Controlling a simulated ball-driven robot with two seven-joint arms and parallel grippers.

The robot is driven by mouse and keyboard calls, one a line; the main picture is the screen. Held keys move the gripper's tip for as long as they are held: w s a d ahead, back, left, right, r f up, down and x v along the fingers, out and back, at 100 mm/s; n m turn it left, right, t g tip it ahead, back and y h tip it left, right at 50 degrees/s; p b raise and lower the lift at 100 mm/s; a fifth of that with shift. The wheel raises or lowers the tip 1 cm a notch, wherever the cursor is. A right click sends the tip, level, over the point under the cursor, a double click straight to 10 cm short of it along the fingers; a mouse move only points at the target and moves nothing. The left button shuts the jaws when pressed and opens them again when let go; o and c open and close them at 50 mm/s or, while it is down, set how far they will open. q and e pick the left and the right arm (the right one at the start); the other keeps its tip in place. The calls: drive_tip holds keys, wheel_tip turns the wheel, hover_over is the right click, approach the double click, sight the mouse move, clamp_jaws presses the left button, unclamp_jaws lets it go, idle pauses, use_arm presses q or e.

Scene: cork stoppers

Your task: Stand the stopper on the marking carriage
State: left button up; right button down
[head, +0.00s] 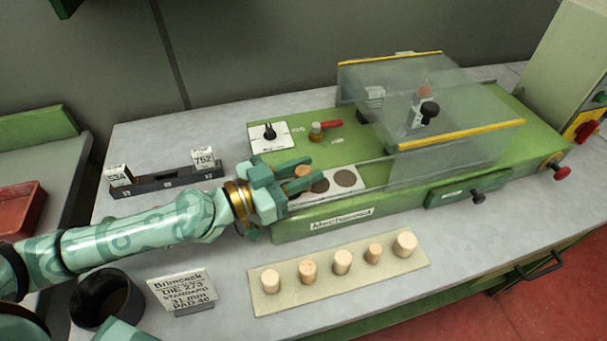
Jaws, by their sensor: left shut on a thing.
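My left gripper (296,178) reaches in from the left over the green marking machine. It is shut on a tan cork stopper (303,171), whose top shows between the fingers. The stopper is over the left part of the pale carriage plate (368,170), which has dark round spots. The fingers hide its lower part, so I cannot tell if it touches the plate.
Several stoppers, one being a cork (342,262), stand on a beige board (420,264) in front. A clear guard (415,90) with yellow edges covers the machine's right part. A label card (181,292), black cup (107,300) and dark rack (166,180) stand left.

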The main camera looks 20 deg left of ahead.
use_arm(q)
drive_tip(key=shift+s+r, duration=0.1)
use_arm(e)
drive_tip(key=shift+d, duration=0.15)
use_arm(q)
drive_tip(key=o, duration=0.9)
use_arm(e)
drive_tip(key=shift+d, duration=0.15)
use_arm(q)
drive_tip(key=shift+s+a, duration=0.1)
drive_tip(key=shift+b+v, duration=3.1)
drive_tip(key=shift+v, duration=2.8)
use_arm(e)
wheel_tip(320, 180, down, 6)
drive_tip(key=s, duration=0.2)
drive_tip(key=shift+r+g, duration=0.15)
drive_tip(key=shift+g, duration=0.15)
